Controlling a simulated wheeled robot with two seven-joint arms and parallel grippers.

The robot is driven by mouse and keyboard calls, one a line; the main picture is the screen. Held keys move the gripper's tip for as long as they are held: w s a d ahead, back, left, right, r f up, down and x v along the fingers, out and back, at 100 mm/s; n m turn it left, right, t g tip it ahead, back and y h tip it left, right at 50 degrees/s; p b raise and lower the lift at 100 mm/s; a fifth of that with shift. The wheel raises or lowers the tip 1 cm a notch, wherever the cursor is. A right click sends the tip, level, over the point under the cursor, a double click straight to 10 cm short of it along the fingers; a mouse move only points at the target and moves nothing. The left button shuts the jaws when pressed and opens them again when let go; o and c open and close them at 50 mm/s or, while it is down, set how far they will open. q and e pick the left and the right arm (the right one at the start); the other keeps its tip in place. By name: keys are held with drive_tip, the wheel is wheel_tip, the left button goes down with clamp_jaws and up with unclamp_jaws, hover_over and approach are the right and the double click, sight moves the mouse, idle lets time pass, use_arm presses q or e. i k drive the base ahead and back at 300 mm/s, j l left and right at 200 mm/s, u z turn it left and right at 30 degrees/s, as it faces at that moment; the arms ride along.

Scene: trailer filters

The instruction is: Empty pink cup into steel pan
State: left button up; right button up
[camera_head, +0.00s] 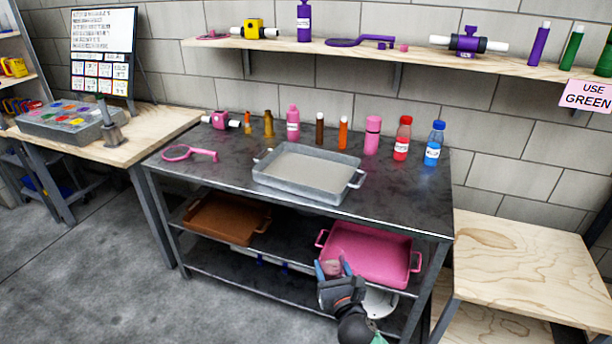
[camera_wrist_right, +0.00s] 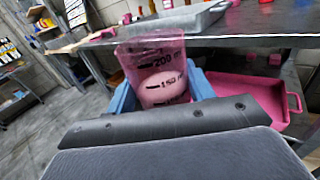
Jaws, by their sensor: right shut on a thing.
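The pink cup (camera_wrist_right: 152,62) is see-through with black volume marks, and something pale pink shows inside it. My right gripper (camera_head: 334,270) is shut on the cup, which shows small between the fingers in the head view (camera_head: 332,267). The blue fingertips sit on either side of it in the wrist view (camera_wrist_right: 160,95). The cup looks roughly upright, in front of the lower shelf. The steel pan (camera_head: 262,178), a grey rectangular tray with two handles, lies on the dark table top, higher than the cup. My left gripper is not in view.
The table's front edge (camera_head: 300,209) lies between cup and pan height. A pink tray (camera_head: 400,277) and a brown tray (camera_head: 212,220) are on the shelf below. Several bottles, including a blue one (camera_head: 434,145), stand behind the pan. A pink ring tool (camera_head: 184,154) lies left.

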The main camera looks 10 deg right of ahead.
sight(316, 174)
drive_tip(key=l+u, duration=0.1)
drive_tip(key=u, duration=0.85)
drive_tip(key=l, duration=0.45)
drive_tip(key=k+l+u, duration=0.1)
drive_tip(key=l, duration=0.35)
drive_tip(key=k+l, duration=0.1)
drive_tip(key=l, duration=0.35)
drive_tip(key=u, duration=0.05)
